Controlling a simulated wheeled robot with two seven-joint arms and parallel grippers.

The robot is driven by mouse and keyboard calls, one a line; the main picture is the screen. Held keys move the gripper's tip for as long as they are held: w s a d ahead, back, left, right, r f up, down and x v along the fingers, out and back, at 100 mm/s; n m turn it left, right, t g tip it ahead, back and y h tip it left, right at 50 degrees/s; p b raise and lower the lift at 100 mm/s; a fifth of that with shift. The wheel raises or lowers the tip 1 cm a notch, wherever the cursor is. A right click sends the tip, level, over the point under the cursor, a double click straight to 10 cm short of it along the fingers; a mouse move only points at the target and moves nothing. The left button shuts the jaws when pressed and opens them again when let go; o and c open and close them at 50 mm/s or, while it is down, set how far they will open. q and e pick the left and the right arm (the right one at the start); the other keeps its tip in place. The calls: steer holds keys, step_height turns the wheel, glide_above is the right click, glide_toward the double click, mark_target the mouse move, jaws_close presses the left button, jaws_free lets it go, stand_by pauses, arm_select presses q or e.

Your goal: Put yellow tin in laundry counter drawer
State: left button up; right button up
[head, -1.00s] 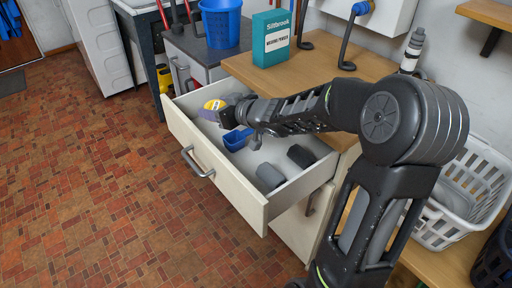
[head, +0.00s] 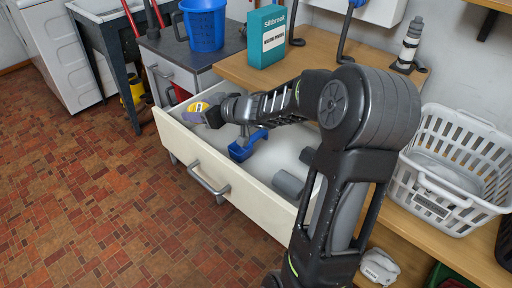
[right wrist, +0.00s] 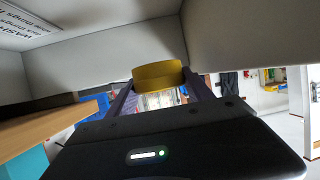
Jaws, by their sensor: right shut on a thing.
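The yellow tin (head: 199,107) shows in the head view at the far left corner of the open laundry counter drawer (head: 231,181), close to the front panel. My right gripper (head: 208,115) is shut on it. In the right wrist view the tin's yellow end (right wrist: 158,75) sits between the two fingers. My gripper and wrist partly hide the tin, and I cannot tell whether it touches the drawer floor. My left gripper is not in view.
A blue scoop (head: 247,146) and a grey cylinder (head: 288,183) lie in the drawer. A teal box (head: 266,37) stands on the wooden counter (head: 317,57). A blue bucket (head: 205,24) is behind, and a white laundry basket (head: 450,150) is at right.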

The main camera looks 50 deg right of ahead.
steer(key=shift+f, duration=0.1)
steer(key=shift+f+b, duration=1.4)
steer(key=shift+f, duration=1)
step_height(320, 180, down, 5)
steer(key=b, duration=0.2)
steer(key=shift+b, duration=0.3)
